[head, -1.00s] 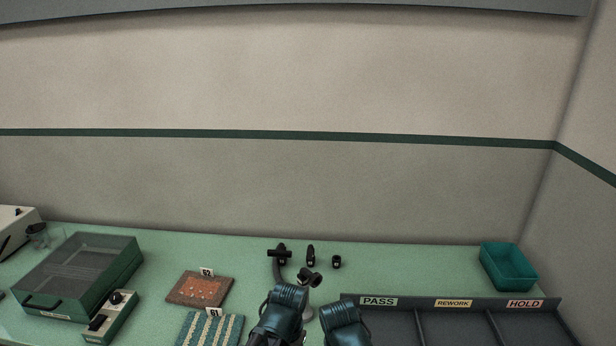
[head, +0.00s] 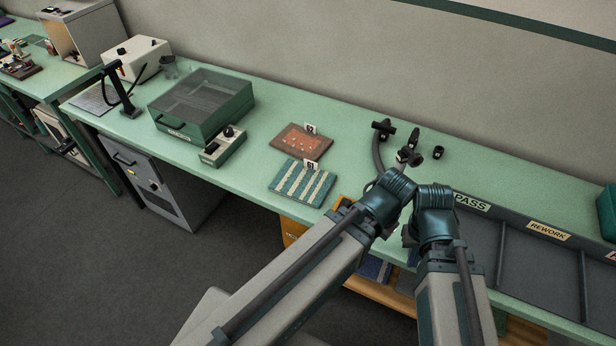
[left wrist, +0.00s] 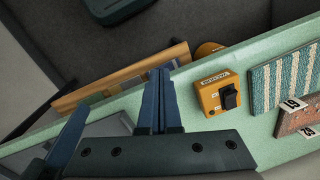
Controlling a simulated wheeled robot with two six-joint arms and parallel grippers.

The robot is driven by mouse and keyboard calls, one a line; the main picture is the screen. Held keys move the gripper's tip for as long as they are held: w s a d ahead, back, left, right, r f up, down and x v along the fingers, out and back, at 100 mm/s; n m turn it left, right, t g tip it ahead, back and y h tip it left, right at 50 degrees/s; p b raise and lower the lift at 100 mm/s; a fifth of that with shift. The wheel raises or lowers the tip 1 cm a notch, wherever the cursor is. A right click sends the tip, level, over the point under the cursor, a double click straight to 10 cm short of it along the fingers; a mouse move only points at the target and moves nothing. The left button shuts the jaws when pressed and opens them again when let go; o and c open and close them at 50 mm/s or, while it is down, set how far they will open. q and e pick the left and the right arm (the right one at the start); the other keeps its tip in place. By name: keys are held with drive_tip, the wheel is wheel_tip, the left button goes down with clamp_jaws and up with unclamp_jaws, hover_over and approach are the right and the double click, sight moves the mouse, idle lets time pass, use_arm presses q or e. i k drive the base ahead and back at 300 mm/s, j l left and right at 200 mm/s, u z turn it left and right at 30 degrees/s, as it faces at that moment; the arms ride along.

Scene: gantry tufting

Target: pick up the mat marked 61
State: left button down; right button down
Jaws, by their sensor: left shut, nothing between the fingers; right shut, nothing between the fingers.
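In the left wrist view this mat (left wrist: 284,82) is at the right edge, partly cut off. My left gripper (left wrist: 158,75) is shut and empty, over the bench's front edge and apart from the mat; in the head view my arm hides it. My right gripper (head: 409,236) shows only in part between my folded arms, to the right of the mat, shut and empty.
The brown mat marked 62 (head: 299,140) lies just behind. A control box (head: 224,147) and lidded green case (head: 203,102) stand left. An orange switch box (left wrist: 216,94) lies between my left gripper and mat 61. Small black tools (head: 411,152) and a PASS/REWORK tray (head: 547,231) are right.

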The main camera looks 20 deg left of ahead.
sight(309, 185)
drive_tip(key=j+z, duration=0.25)
drive_tip(key=z, duration=0.15)
drive_tip(key=j+z, duration=0.25)
drive_tip(key=z, duration=0.15)
drive_tip(key=k+j+z, duration=0.1)
drive_tip(key=j, duration=0.25)
drive_tip(key=k+j+z, duration=0.1)
drive_tip(key=j, duration=0.25)
drive_tip(key=k+j+z, duration=0.2)
drive_tip(key=k+j, duration=0.15)
drive_tip(key=j, duration=0.3)
drive_tip(key=k+j, duration=0.15)
drive_tip(key=j, duration=0.2)
drive_tip(key=k+j, duration=0.15)
drive_tip(key=j, duration=0.2)
